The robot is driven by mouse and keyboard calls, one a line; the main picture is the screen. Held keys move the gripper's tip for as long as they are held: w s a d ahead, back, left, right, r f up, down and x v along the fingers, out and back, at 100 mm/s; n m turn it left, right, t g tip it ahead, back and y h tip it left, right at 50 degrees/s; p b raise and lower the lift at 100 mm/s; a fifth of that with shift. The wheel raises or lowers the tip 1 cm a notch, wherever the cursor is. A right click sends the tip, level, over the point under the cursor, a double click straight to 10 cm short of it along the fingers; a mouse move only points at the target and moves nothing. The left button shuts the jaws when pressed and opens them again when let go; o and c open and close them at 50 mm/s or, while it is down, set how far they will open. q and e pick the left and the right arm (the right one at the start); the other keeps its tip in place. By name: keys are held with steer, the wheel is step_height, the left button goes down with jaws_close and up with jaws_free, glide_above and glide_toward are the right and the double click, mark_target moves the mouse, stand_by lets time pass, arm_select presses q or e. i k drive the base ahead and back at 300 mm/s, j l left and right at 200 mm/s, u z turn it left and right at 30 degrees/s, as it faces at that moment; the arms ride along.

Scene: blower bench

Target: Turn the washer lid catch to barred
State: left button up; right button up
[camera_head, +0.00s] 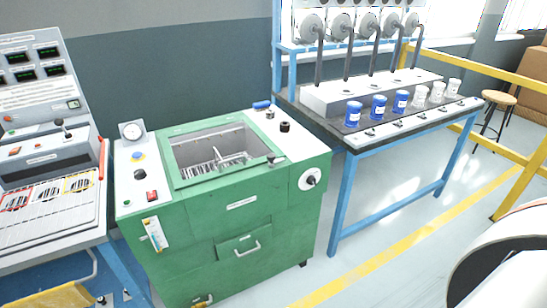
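The washer (225,215) is a green cabinet standing in the middle. Its top has a green-framed lid (176,176) with a large rectangular opening or window, through which a rack (208,172) and a pale bar show. A small dark fitting (276,160) sits at the lid frame's front right corner; it may be the lid catch, but its setting is too small to read. A white round dial with a black centre (310,180) is on the washer's right front. Neither of my grippers is in view.
A control desk (50,160) stands close on the left. Behind on the right is a blue-legged bench (340,190) with blue cups (378,107) and white cups (437,93). A yellow rail (520,180) and stool (492,99) are at the right. The floor before the bench is clear.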

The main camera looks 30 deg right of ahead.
mark_target(271, 156)
steer(key=i+j, duration=0.25)
steer(key=j+z, duration=0.1)
steer(key=z, duration=0.25)
steer(key=j+z, duration=0.1)
steer(key=z, duration=0.25)
steer(key=j+z, duration=0.15)
steer(key=z, duration=0.15)
steer(key=i, duration=0.05)
